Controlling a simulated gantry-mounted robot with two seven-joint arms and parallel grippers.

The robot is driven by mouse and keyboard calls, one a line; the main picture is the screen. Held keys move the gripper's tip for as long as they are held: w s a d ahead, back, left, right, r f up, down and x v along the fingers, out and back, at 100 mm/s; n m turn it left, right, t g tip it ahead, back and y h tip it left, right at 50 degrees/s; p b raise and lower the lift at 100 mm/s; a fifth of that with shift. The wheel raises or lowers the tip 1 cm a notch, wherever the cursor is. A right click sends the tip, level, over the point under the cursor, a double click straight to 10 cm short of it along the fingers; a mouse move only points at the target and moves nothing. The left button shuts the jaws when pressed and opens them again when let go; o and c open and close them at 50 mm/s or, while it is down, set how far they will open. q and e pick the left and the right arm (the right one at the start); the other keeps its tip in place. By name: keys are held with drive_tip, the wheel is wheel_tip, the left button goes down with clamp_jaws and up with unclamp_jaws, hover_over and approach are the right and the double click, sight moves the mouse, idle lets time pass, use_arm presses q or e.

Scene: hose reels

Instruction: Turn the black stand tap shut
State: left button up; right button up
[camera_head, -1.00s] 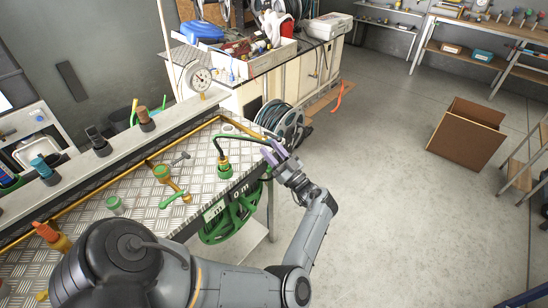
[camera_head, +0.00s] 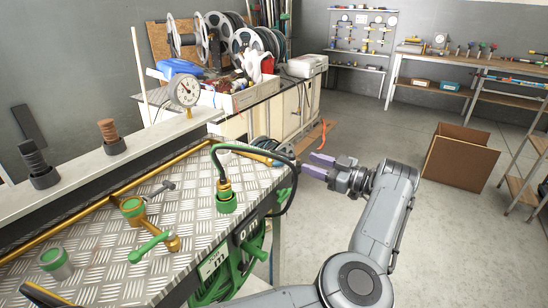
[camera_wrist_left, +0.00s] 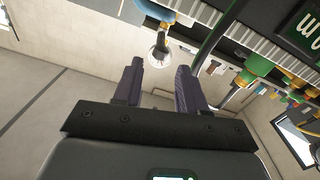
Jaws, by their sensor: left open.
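My left gripper (camera_head: 316,165) is open and empty, with purple fingers, in the air just right of the bench end. Its two fingers also show in the left wrist view (camera_wrist_left: 160,76), with nothing between them. On the bench, a brass tap (camera_head: 148,240) has a green lever, apart from the gripper. Several small taps (camera_head: 481,47) stand on the far bench at the back right, far from the gripper. They are too small to tell surely which one is the black stand tap. My right gripper is not in view.
A metal-plate bench (camera_head: 105,250) fills the left, with a green hose fitting (camera_head: 225,192) and black hose near its end. A pressure gauge (camera_head: 185,92) rises behind. A brown open box (camera_head: 460,157) stands on the floor at right. The floor between is clear.

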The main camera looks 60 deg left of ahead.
sight(287, 156)
use_arm(q)
drive_tip(key=b+x, duration=0.2)
drive_tip(key=x, duration=0.6)
drive_tip(key=shift+d+f, duration=0.1)
drive_tip(key=shift+s+a, duration=0.3)
drive_tip(key=shift+a, duration=0.2)
drive_tip(key=shift+s+a, duration=0.1)
drive_tip(key=shift+a, duration=0.2)
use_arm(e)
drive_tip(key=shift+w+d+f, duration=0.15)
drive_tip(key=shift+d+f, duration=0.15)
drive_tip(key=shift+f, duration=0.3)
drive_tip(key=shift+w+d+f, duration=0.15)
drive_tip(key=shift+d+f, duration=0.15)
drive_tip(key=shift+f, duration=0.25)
use_arm(q)
clamp_jaws()
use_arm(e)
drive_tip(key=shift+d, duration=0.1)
